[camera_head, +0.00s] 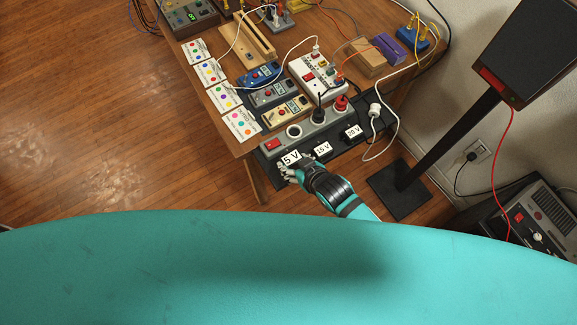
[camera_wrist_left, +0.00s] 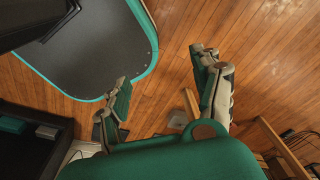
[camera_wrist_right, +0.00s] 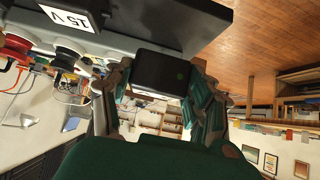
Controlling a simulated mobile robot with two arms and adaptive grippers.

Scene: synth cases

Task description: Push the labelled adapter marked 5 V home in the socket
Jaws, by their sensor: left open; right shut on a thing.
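The adapter marked 5 V (camera_head: 291,158) shows its white label in the head view, at the front left of the grey socket strip (camera_head: 268,155). My right gripper (camera_head: 296,168) is shut on this adapter. In the right wrist view the adapter is a black block (camera_wrist_right: 162,72) between the fingers, close against a larger black body; I cannot tell how far it is seated. Labels 15 V (camera_head: 323,149) and 20 V (camera_head: 353,131) sit to its right. My left gripper (camera_wrist_left: 160,95) is open and empty in the left wrist view, over the floor.
A black plug (camera_head: 318,115) and a red plug (camera_head: 341,103) stand in the strip, beside an empty round socket (camera_head: 294,131). Cables and boxes crowd the wooden table (camera_head: 222,115). A speaker stand (camera_head: 440,155) is at right. Floor at left is free.

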